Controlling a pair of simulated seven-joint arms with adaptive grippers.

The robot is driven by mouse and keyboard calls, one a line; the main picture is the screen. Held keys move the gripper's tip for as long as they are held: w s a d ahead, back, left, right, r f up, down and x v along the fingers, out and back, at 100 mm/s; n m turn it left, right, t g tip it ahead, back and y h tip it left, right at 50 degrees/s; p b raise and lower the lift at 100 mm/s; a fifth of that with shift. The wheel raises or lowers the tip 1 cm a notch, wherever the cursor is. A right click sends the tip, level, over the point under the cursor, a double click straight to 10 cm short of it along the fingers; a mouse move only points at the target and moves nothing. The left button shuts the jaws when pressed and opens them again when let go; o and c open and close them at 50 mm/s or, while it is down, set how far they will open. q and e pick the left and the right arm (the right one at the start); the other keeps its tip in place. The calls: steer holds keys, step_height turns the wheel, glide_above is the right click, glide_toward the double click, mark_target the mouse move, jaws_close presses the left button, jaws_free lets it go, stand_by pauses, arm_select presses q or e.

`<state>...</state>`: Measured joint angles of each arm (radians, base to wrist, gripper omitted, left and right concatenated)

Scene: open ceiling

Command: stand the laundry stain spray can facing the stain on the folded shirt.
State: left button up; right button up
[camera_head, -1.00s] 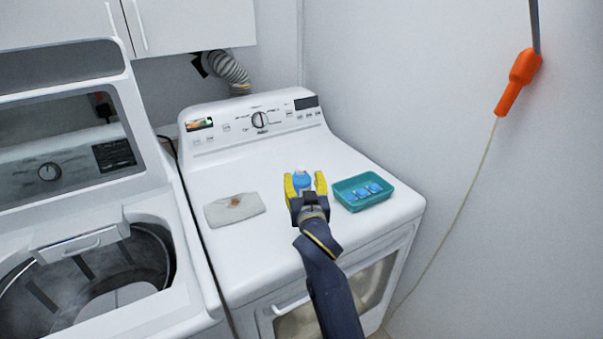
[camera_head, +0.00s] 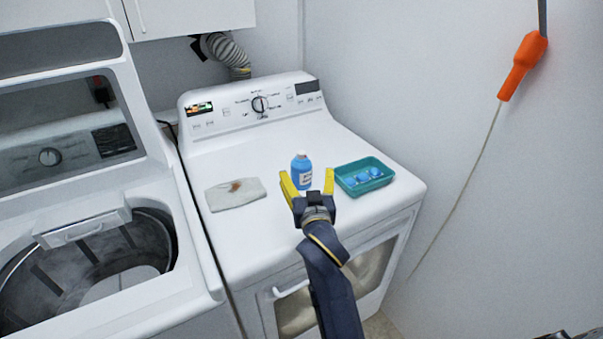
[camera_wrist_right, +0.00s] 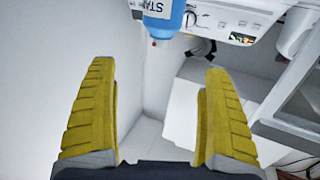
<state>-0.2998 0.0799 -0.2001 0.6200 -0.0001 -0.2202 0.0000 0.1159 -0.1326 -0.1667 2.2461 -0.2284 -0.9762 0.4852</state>
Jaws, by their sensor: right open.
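The laundry stain spray can (camera_head: 301,172), a blue bottle with a pale cap and white label, stands upright on the dryer top. Its label shows toward the front; which way its nozzle points is unclear. The folded shirt (camera_head: 222,196) lies flat to its left, grey-white, with a brown stain (camera_head: 235,187). My right gripper (camera_head: 308,182) is open and empty, in front of the can, its yellow fingers spread apart. In the right wrist view, the blue can (camera_wrist_right: 163,14) is cut off at the top edge, beyond the open fingers (camera_wrist_right: 158,85). My left gripper is not in view.
A teal tray (camera_head: 379,182) with several blue items sits to the can's right. The dryer top (camera_head: 235,160) is clear behind the can and between shirt and can. An open washer (camera_head: 185,270) stands left; a wall is right. An orange-handled tool (camera_head: 522,68) hangs there.

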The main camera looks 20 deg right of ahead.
steer(key=d+r+n+y, duration=0.3)
steer(key=d+r, duration=0.4)
steer(key=d, duration=0.1)
steer(key=n+g+y, duration=0.2)
steer(key=g+y, duration=0.1)
steer(key=g, duration=0.1)
glide_toward(303, 159)
steer(key=x, duration=0.6)
steer(key=shift+w+d+r, duration=0.2)
steer(key=shift+d+r, duration=0.1)
steer(key=shift+a+x, duration=0.1)
steer(key=shift+x, duration=1.2)
steer(key=shift+a+x, duration=0.15)
steer(key=shift+x, duration=1.2)
steer(key=shift+s+f, duration=0.1)
steer(key=shift+f, duration=0.15)
jaws_close()
